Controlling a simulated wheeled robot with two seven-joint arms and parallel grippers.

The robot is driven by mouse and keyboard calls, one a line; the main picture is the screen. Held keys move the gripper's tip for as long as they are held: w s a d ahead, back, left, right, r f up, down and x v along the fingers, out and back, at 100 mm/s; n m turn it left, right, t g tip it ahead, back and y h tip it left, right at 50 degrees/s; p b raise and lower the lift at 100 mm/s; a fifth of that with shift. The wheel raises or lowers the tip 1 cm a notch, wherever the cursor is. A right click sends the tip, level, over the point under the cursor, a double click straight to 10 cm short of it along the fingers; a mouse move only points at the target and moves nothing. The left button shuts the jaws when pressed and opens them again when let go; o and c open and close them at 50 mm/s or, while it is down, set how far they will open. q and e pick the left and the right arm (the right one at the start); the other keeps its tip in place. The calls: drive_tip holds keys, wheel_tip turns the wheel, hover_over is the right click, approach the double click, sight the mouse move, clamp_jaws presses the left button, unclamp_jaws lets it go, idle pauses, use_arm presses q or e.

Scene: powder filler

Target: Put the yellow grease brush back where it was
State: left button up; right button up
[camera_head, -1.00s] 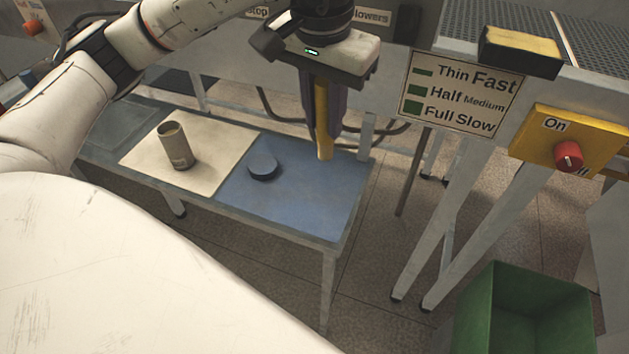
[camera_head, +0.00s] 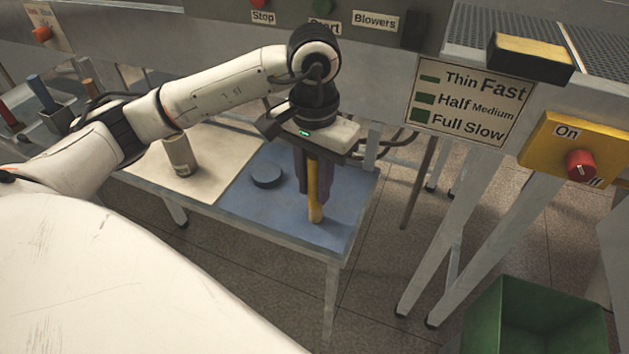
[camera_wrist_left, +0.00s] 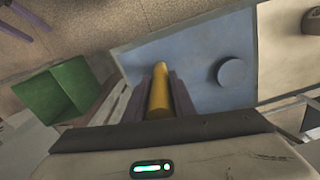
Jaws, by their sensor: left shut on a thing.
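The yellow grease brush (camera_head: 314,202) is upright in the jaws of my left gripper (camera_head: 317,190), lower end down. That end is over the right part of the blue mat (camera_head: 245,200) on the low table. I cannot tell whether it touches the mat. In the left wrist view the yellow brush (camera_wrist_left: 159,94) sticks out between the two dark fingers (camera_wrist_left: 158,100), with the blue mat (camera_wrist_left: 200,60) beyond it. My right gripper is in neither view.
A dark round lid (camera_head: 267,175) lies left of the brush. A can (camera_head: 180,157) stands on the pale mat (camera_head: 215,150). Holders with coloured-handled tools (camera_head: 42,92) are at the far left. A green bin (camera_head: 535,315) is at the lower right. A machine with signs (camera_head: 466,98) rises behind.

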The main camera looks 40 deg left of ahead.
use_arm(q)
drive_tip(key=shift+f, duration=0.1)
drive_tip(key=o, duration=1.1)
drive_tip(key=shift+c, duration=0.2)
wheel_tip(320, 180, up, 12)
drive_tip(key=shift+r+p, duration=0.15)
drive_tip(key=shift+p, duration=0.35)
